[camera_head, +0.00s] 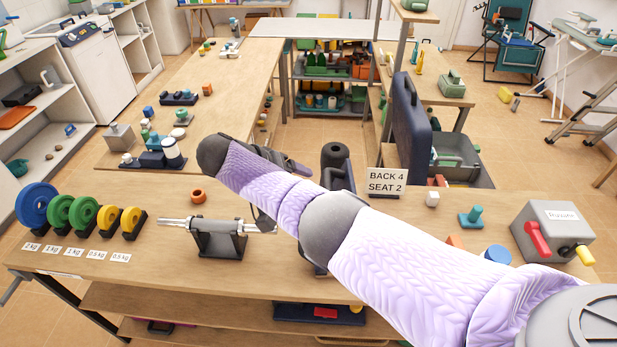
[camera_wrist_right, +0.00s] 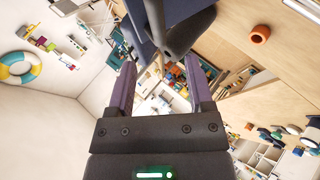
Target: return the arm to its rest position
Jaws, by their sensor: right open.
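My right arm (camera_head: 400,255), in a lavender sleeve with grey joints, comes in from the right in the head view. It reaches across the near table, bent at the elbow. Its dark wrist end is above the table, left of centre. In the right wrist view my right gripper (camera_wrist_right: 160,64) is open, its two purple-sided fingers apart. I see nothing held between them. A dark blue-grey form (camera_wrist_right: 182,28) shows beyond the fingertips; whether it touches them I cannot tell. My left arm and gripper are not in view.
The near table (camera_head: 110,279) holds coloured weight discs (camera_head: 78,211), a metal bar on a black stand (camera_head: 217,238), an orange ring (camera_head: 198,196) and a grey box with red and yellow handles (camera_head: 552,230). A dark upright panel (camera_head: 411,120) and a sign (camera_head: 386,181) stand near the arm.

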